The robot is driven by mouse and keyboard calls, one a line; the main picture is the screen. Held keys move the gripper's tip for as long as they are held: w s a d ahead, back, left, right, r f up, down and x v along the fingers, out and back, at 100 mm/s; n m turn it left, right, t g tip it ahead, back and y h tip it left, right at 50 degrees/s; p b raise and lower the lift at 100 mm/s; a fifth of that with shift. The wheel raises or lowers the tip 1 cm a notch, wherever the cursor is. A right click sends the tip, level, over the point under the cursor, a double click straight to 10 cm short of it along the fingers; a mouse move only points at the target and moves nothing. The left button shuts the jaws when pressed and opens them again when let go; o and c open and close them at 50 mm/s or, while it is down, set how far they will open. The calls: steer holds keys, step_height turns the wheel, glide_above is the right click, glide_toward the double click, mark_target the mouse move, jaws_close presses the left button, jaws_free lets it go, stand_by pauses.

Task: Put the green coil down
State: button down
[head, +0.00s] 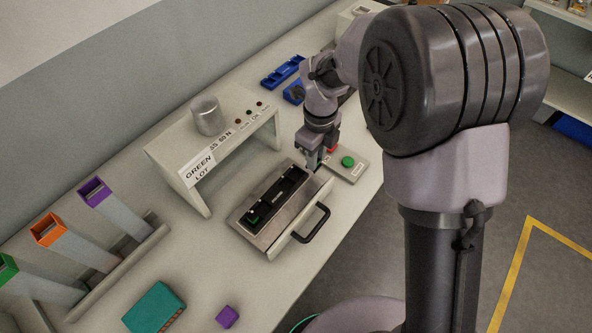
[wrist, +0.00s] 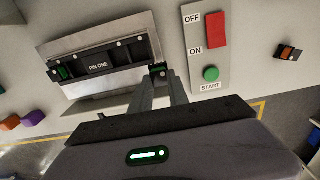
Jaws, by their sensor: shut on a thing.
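My gripper (wrist: 158,74) is shut on a small dark piece with a green mark, the green coil (wrist: 159,70), between its fingertips in the wrist view. The gripper also shows in the head view (head: 319,166), pointing down at the right end of a metal fixture (head: 241,222). The coil is hidden there. The fixture's black slot, marked PIN ONE in the wrist view (wrist: 100,66), holds another green piece (head: 254,218) at its far end from the gripper. I cannot tell whether the held coil touches the fixture.
A switch panel with a green START button (head: 348,161) and a red switch (wrist: 215,30) stands right beside the gripper. A grey stand marked GREEN LOT (head: 198,167) is behind the fixture. A black handle (head: 313,224) juts out in front. A purple block (head: 227,317) lies at the front.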

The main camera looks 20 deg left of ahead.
mark_target(297, 177)
steer(key=a, duration=0.2)
steer(key=s+a, duration=0.1)
steer(key=a, duration=0.1)
steer(key=shift+s+f, duration=0.1)
steer(key=shift+f, duration=0.1)
steer(key=f+b, duration=0.2)
steer(key=f, duration=0.1)
steer(key=shift+s+a+f, duration=0.1)
steer(key=shift+s+a, duration=0.1)
steer(key=shift+w+f, duration=0.1)
steer(key=shift+f, duration=0.15)
steer(key=shift+r, duration=0.15)
steer(key=c, duration=1.3)
jaws_free()
steer(key=shift+f, duration=0.2)
steer(key=shift+o, duration=0.2)
